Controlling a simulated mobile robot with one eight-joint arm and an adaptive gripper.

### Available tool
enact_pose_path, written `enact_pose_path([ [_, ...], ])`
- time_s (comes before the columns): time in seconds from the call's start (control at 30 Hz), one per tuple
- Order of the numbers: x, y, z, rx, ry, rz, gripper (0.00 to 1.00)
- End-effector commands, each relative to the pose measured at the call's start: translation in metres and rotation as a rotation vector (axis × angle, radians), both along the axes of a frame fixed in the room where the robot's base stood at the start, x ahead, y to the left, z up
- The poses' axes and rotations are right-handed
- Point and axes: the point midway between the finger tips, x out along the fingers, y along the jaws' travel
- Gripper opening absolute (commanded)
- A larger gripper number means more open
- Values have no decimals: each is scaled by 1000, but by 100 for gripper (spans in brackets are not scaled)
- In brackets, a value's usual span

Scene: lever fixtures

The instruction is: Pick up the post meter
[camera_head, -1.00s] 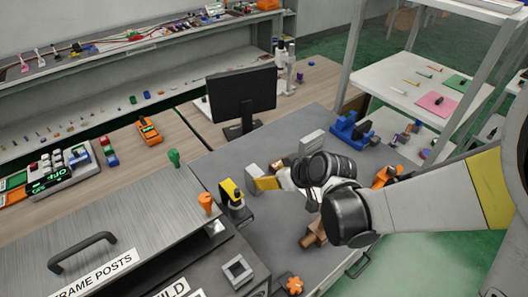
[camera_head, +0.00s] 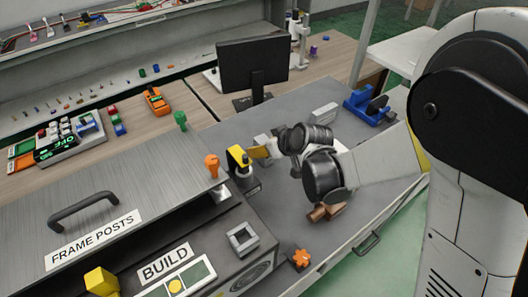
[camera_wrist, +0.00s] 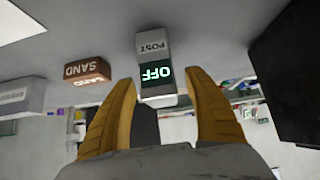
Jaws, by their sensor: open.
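The post meter (camera_wrist: 153,68) is a small grey box with a "POST" label and a dark screen reading "OFF" in green; the text is upside down in the wrist view. My gripper (camera_wrist: 163,82) is open, its two yellow fingers spread on either side of the meter's near end in that view. I cannot tell whether they touch it. In the head view my gripper (camera_head: 260,152) is over the grey bench, with a yellow finger showing beside a small grey block that may be the meter. The far finger is mostly hidden there.
A brown block marked "SAND" (camera_wrist: 87,69) and a pale box (camera_wrist: 20,97) lie left in the wrist view. A yellow-and-black device (camera_head: 240,160) stands left of my gripper, beside the build machine (camera_head: 200,252). A monitor (camera_head: 253,65) and blue vise (camera_head: 367,103) stand behind.

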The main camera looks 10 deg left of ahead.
Motion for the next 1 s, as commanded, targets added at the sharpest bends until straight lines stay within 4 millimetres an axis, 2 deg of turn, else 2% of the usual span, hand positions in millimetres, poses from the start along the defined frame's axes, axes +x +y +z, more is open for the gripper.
enact_pose_path([
  [0.03,0,0,0,0,0,0,60],
  [0.2,0,0,0,0,0,0,8],
  [0.23,0,0,0,0,0,0,0],
  [0.73,0,0,5,0,0,0,0],
  [0.87,0,0,18,0,0,0,0],
  [1.0,0,0,44,1,0,-1,0],
])
